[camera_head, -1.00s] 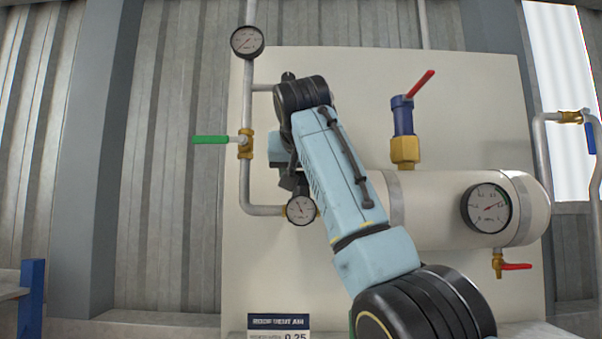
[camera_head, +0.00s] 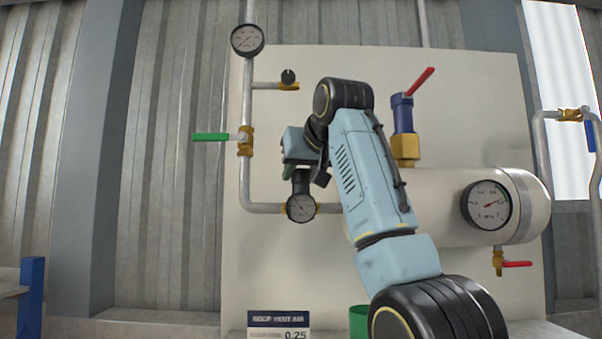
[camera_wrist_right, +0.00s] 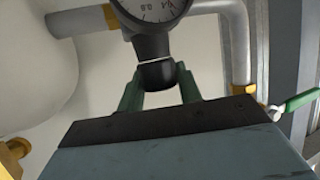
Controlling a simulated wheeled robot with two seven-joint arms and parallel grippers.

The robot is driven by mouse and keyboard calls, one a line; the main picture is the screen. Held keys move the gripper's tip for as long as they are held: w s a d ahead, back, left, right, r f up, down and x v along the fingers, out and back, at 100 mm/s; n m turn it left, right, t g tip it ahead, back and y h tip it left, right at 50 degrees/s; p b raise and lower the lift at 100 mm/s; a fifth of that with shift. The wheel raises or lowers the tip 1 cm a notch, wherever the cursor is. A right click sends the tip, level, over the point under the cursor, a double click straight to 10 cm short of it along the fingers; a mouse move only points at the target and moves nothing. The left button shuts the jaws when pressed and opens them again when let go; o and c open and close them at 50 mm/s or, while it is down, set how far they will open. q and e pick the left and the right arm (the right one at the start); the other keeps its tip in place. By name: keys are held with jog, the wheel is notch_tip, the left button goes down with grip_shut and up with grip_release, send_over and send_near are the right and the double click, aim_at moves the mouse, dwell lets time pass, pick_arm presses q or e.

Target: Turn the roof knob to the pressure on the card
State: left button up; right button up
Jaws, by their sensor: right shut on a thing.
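A black knob (camera_head: 301,181) sits on top of a regulator on the pipe, just above a small round gauge (camera_head: 301,208). My right gripper (camera_head: 297,170) is at this knob from above. In the right wrist view the green fingertips (camera_wrist_right: 160,86) are shut on the knob (camera_wrist_right: 156,72), one on each side. The gauge (camera_wrist_right: 152,10) shows there upside down and cut off. Its needle is too small to read in the head view. The card (camera_head: 278,325) at the bottom reads "0.25"; its heading is blurred. My left gripper is not in view.
A green-handled valve (camera_head: 212,137) and an upper gauge (camera_head: 247,39) are on the left pipe. A small black-topped valve (camera_head: 288,77) stands above my gripper. To the right are a red-levered valve (camera_head: 420,82) and a white tank with a large gauge (camera_head: 487,205).

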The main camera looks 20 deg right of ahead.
jog(key=n+y, duration=0.3)
jog(key=y, duration=0.1)
jog(key=shift+d+r+n+g, duration=0.1)
jog(key=shift+n+g, duration=0.3)
jog(key=shift+n+g+y, duration=1.2)
jog(key=shift+n+y, duration=0.7)
jog(key=shift+y, duration=0.2)
jog(key=o, duration=1)
jog(key=shift+s+d+r, duration=0.1)
jog(key=shift+s+d, duration=0.15)
jog(key=shift+s, duration=0.1)
jog(key=b+v, duration=0.1)
jog(key=v, duration=0.5)
jog(key=shift+s+d+r, duration=0.1)
jog(key=shift+d+r, duration=0.1)
